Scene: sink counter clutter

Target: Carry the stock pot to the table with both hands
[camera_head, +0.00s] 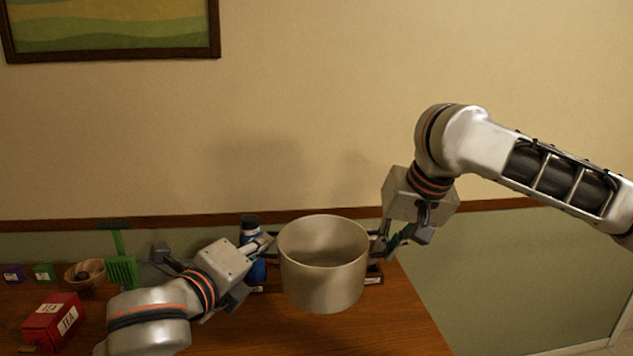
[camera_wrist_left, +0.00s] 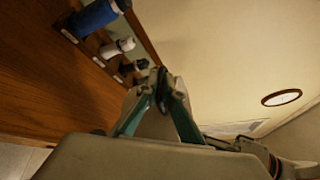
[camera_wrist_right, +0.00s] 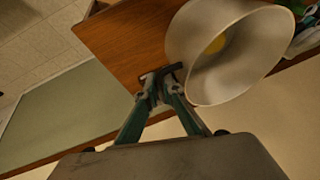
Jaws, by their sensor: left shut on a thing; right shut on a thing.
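The stock pot (camera_head: 322,285) is a plain pale metal pot with an open top. It is upright between my two grippers, in front of the wooden table (camera_head: 395,325) in the picture; its height over the tabletop is hard to tell. My left gripper (camera_head: 268,240) is shut on the pot's left handle. My right gripper (camera_head: 382,243) is shut on its right handle. In the right wrist view the fingers (camera_wrist_right: 162,80) meet beside the pot wall (camera_wrist_right: 240,70), and a yellow patch shows inside the pot. In the left wrist view the fingers (camera_wrist_left: 162,88) are close together.
A blue bottle (camera_head: 258,270) stands behind the pot in a rack, with more bottles (camera_wrist_left: 118,47) in the left wrist view. A red tea box (camera_head: 52,322), a wooden bowl (camera_head: 85,275) and a green spatula (camera_head: 121,270) are at left. The table's right front is clear.

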